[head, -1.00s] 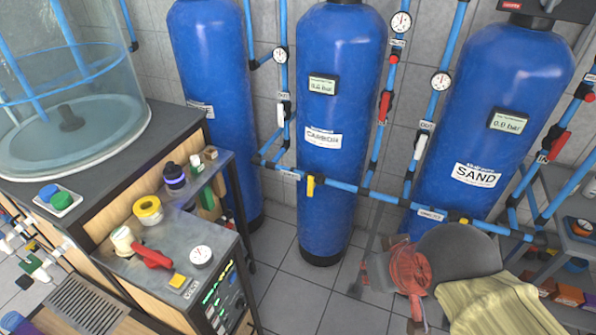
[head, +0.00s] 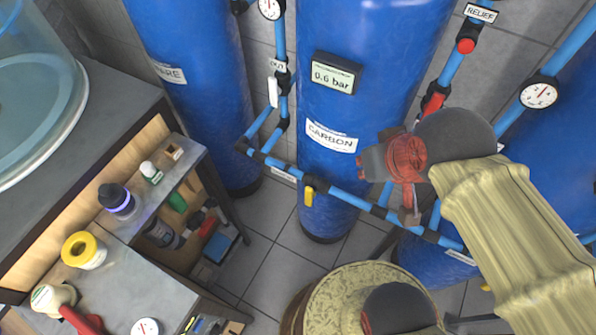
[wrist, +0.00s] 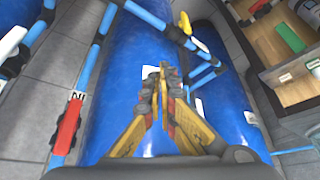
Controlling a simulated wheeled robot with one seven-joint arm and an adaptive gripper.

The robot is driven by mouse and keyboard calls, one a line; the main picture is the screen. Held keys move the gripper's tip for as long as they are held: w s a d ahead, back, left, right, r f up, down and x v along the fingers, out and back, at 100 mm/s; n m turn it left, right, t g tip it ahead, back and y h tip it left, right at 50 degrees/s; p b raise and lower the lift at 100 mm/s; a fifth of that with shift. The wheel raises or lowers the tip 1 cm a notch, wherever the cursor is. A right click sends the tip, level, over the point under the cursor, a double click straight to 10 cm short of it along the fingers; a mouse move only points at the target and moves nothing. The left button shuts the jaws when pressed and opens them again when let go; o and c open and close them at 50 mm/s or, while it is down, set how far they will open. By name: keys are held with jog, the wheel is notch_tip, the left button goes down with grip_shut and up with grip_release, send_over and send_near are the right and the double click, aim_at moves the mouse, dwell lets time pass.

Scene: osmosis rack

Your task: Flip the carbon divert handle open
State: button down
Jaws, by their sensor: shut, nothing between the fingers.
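The yellow handle (head: 309,196) hangs down from the blue horizontal pipe in front of the tank labelled CARBON (head: 331,137). It also shows in the wrist view (wrist: 186,22), near the top, beyond my fingertips. My gripper (wrist: 161,72) is shut and empty, with its fingertips together in front of the blue tank and apart from the yellow handle. In the head view my arm comes in from the right, and its red wrist is right of the handle; the fingertips are hard to make out there.
A red valve handle (head: 433,104) and a white one (head: 273,92) flank the carbon tank. The gauge display (head: 335,74) reads 0.6 bar. A bench (head: 130,285) with a yellow tape roll (head: 84,250) stands at the left. Tiled floor (head: 268,262) is clear between bench and pipe.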

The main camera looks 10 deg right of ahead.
jog(key=shift+w, duration=0.1)
jog(key=w+a+f+n+g+p, duration=0.3)
jog(key=w+a+f+n+g, duration=0.25)
jog(key=w, duration=0.55)
jog(key=w+a+f+n+g+h+p, duration=0.1)
jog(key=w+a+f+n, duration=0.1)
jog(key=a+f, duration=0.3)
jog(key=w+a+f+n+g+h+p, duration=0.1)
jog(key=w+a+f+n, duration=0.2)
jog(key=f, duration=1)
jog(key=w+a, duration=0.1)
jog(key=a, duration=0.2)
jog(key=shift+w+a, duration=0.15)
jog(key=shift+w, duration=0.1)
jog(key=shift+f, duration=0.15)
